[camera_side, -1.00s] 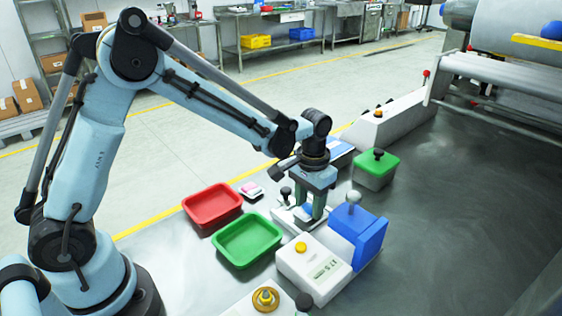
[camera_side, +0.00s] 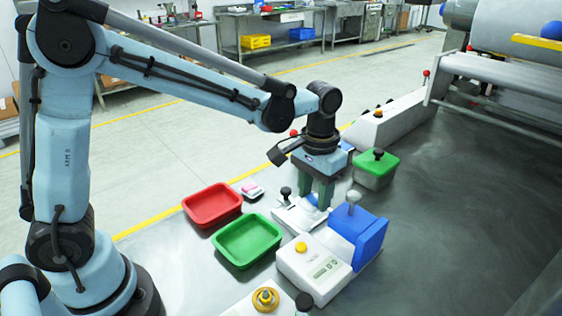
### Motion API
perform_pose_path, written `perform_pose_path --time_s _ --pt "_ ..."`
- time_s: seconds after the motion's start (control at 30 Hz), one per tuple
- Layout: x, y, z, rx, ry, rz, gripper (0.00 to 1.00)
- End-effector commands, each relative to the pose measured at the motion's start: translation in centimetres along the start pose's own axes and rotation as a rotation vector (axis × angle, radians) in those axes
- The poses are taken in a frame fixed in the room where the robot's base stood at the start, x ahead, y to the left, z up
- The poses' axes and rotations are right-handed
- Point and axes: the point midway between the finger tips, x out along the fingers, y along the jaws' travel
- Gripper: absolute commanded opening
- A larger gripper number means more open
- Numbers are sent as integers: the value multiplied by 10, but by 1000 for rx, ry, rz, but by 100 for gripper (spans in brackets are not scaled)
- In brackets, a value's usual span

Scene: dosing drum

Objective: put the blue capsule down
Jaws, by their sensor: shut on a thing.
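My gripper (camera_side: 318,206) points straight down, above the white device (camera_side: 291,218) in the middle of the bench. It is shut on the blue capsule (camera_side: 311,198), of which only a small blue part shows between and beside the grey-green fingers. The rest of the capsule is hidden by the fingers. The fingertips appear close above the device; I cannot tell whether the capsule touches it.
A red tray (camera_side: 187,203) and a green tray (camera_side: 219,250), both looking empty, lie to the left. A pink piece (camera_side: 249,186) sits on a small white holder. A blue block with a knob (camera_side: 371,240) and a white control box (camera_side: 304,275) stand close in front. A green-lidded box (camera_side: 384,168) is behind right.

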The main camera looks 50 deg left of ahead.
Motion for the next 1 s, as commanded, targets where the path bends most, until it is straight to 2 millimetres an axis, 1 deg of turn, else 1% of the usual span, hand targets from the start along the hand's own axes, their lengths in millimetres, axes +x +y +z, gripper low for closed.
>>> perform_pose_path --time_s 0.03,0.1,0.3,0.43,0.53,0.57,0.67,0.77,0.8,0.9,1.0 --pt "-6 8 6 4 0 0 11" --pt "-13 18 14 4 0 0 11" --pt "-29 39 30 2 0 0 11" --pt "-36 48 37 1 0 0 11" --pt "-40 48 42 -14 0 0 11" --pt "-40 46 43 -27 0 0 11" --pt "-42 28 50 -102 0 -1 11" --pt "-43 0 61 -227 0 -1 11" --pt "-43 -13 67 -284 0 -1 11" --pt "-41 -42 84 -430 -1 -1 11" --pt "-38 -65 101 -561 -1 -1 11"
